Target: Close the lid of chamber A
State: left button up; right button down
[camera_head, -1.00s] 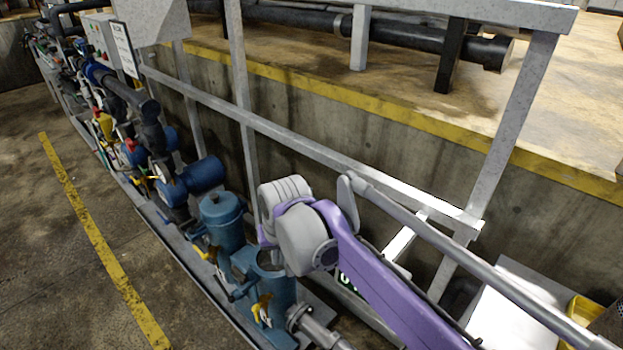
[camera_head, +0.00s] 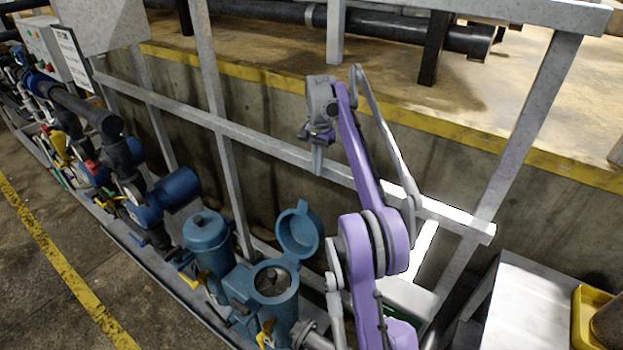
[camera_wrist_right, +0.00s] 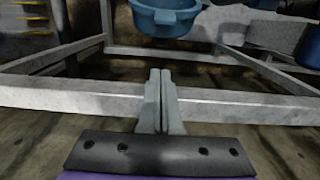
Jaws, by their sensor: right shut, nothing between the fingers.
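A blue chamber (camera_head: 272,285) stands with its round mouth open. Its blue lid (camera_head: 300,234) is raised on the hinge at the back right and stands tilted up. A second blue chamber (camera_head: 207,238) to its left has its lid down. I cannot read a letter on either chamber. My right gripper (camera_head: 317,162) is shut and empty, pointing down above and behind the raised lid, apart from it. In the right wrist view the shut fingers (camera_wrist_right: 160,82) show with a blue lid-like part (camera_wrist_right: 165,18) beyond them. My left gripper is not in view.
A grey metal frame (camera_head: 275,152) with rails and posts runs behind the chambers, close to my right gripper. A concrete ledge with a yellow edge (camera_head: 380,127) lies behind it. A white-topped table (camera_head: 525,305) with a yellow bin (camera_head: 592,310) stands at right.

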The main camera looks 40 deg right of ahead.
jog(key=b, duration=0.2)
send_over(311, 209)
jog(key=d, duration=0.3)
notch_tip(311, 209, down, 9)
jog(key=a, duration=0.1)
jog(key=a+r, duration=0.1)
jog(key=a, duration=0.1)
jog(key=shift+p, duration=0.35)
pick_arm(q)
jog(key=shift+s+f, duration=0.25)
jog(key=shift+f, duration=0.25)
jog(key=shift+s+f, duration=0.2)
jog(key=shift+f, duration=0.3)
pick_arm(e)
jog(key=shift+s+a+r, duration=0.15)
jog(key=shift+a+r, duration=0.05)
jog(key=shift+a, duration=0.3)
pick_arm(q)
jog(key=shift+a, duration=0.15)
pick_arm(e)
jog(key=shift+a, duration=0.1)
